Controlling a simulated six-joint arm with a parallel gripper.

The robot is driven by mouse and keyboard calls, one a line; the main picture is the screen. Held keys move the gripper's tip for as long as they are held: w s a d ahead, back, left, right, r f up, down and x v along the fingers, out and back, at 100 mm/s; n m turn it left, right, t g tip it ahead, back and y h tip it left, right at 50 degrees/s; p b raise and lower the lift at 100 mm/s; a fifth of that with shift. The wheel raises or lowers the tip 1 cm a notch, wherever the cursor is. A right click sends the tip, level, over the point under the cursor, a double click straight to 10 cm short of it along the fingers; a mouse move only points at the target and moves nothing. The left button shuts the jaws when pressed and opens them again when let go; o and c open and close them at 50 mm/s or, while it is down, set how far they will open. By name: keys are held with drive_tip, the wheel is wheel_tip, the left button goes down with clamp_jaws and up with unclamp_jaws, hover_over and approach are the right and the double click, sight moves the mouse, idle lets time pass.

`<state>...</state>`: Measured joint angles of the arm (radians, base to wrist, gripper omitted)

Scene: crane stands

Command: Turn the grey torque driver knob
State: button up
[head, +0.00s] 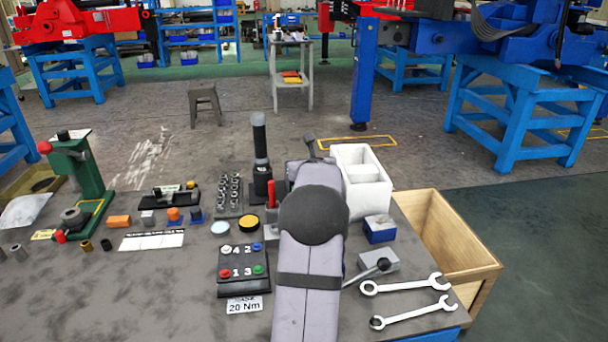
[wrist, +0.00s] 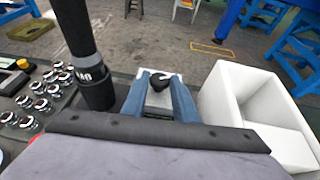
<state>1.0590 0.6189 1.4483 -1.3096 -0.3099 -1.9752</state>
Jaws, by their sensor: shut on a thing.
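A dark knob (wrist: 160,82) with a pale mark sits on a light grey block, the torque driver (wrist: 158,99), in the middle of the wrist view. My gripper (wrist: 160,76) has its two blue fingers on either side of the knob, shut on it. The exact contact is too small to make out. In the head view my grey arm covers the fingers and most of this spot. A dark lever-like part (head: 310,146) shows just beyond the arm there; I cannot tell whether it belongs to the driver.
A tall black-handled tool (head: 259,140) stands close left of my gripper, beside a rack of sockets (head: 229,192). A white divided bin (head: 361,185) stands close right. A button box (head: 243,268) lies left of my arm; two wrenches (head: 408,286) lie right.

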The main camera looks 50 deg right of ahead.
drive_tip(key=shift+r+m+g+h+b, duration=0.15)
drive_tip(key=shift+m+g+h+b, duration=0.15)
drive_tip(key=shift+m+h+b, duration=0.1)
drive_tip(key=o, duration=1)
drive_tip(key=shift+a, duration=0.1)
wheel_tip(320, 180, up, 10)
drive_tip(key=p, duration=0.8)
